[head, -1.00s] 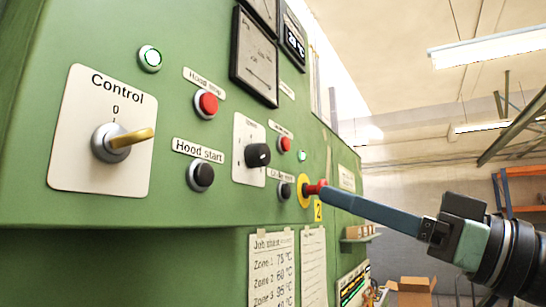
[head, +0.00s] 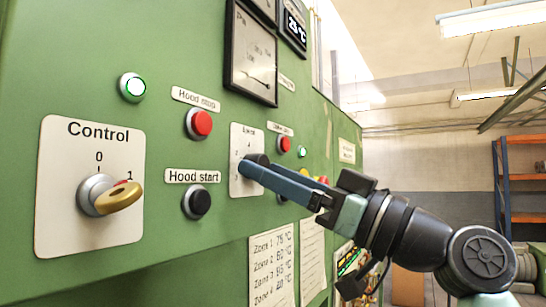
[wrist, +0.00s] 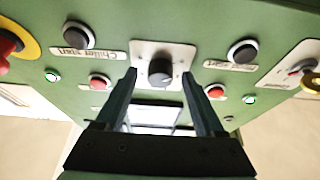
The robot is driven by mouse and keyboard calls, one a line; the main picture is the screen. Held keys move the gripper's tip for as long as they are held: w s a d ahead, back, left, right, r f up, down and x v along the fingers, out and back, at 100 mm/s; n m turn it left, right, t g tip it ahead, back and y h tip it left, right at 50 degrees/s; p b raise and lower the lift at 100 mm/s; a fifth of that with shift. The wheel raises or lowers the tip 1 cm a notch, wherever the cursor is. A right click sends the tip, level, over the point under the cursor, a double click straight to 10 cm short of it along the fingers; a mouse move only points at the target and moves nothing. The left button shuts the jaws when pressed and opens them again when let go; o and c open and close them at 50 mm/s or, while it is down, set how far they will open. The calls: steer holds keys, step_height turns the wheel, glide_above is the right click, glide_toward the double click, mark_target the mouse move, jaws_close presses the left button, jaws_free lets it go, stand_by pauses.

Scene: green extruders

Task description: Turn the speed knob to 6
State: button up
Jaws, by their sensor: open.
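The speed knob is a round black knob on a pale plate (head: 236,183) of the green panel. In the head view only its upper edge (head: 259,158) shows behind my fingers. In the wrist view the knob (wrist: 160,72) is in the middle, with marks around it too small to read. My gripper (head: 248,170) is open, with its fingertips at the knob plate. In the wrist view my gripper (wrist: 160,78) has one finger on each side of the knob, with gaps between. I cannot tell how far the fingertips reach around it, or its setting.
Left of the knob are a red hood stop button (head: 199,124) and a black hood start button (head: 197,202). Further left is the control switch (head: 110,197). A red button on yellow (wrist: 8,42) and a black chiller start button (wrist: 77,35) are close by.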

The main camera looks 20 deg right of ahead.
steer(key=shift+w+a, duration=0.1)
jaws_close()
stand_by(0.4)
